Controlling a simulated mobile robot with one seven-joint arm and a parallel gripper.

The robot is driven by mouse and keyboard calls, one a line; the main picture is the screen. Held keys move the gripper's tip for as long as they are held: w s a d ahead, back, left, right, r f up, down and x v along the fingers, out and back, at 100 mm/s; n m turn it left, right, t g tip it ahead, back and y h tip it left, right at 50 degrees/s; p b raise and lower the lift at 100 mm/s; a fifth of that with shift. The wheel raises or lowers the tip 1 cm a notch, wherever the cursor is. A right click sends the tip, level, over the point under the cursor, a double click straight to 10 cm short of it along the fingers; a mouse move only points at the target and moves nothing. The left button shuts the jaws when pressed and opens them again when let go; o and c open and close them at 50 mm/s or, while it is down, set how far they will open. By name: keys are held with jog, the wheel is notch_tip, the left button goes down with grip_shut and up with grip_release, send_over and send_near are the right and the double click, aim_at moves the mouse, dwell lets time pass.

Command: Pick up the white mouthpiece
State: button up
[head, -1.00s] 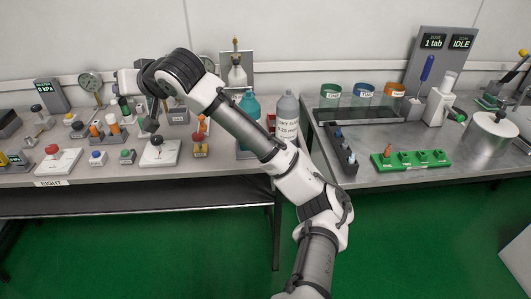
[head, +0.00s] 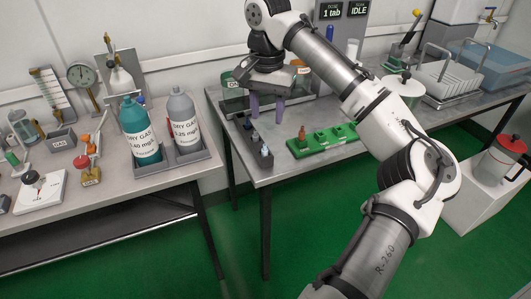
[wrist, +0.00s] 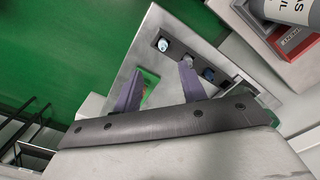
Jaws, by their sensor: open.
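A dark rack (head: 254,143) lies along the left side of the right-hand metal bench and holds a few small mouthpieces. One pale bluish piece (head: 265,150) stands near its front end. In the wrist view the rack (wrist: 174,48) shows a pale blue-white piece (wrist: 162,44), a blue piece (wrist: 208,73) and a greyish one partly hidden by a finger. I cannot tell for sure which is the white mouthpiece. My gripper (head: 267,112) is open and empty, its purple fingers pointing down above the bench beside the rack. Its fingers also show in the wrist view (wrist: 161,74).
A green block (head: 322,141) with small fittings sits right of the rack. Teal (head: 140,145) and grey (head: 186,135) gas bottles stand on the left bench, across a gap.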

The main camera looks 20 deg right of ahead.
send_over(265, 145)
jog(key=f, duration=0.4)
jog(key=shift+s+d+f, duration=0.1)
jog(key=shift+d+f, duration=0.1)
jog(key=shift+f, duration=0.15)
jog(key=shift+a+f, duration=0.2)
jog(key=shift+f, duration=2.45)
grip_shut()
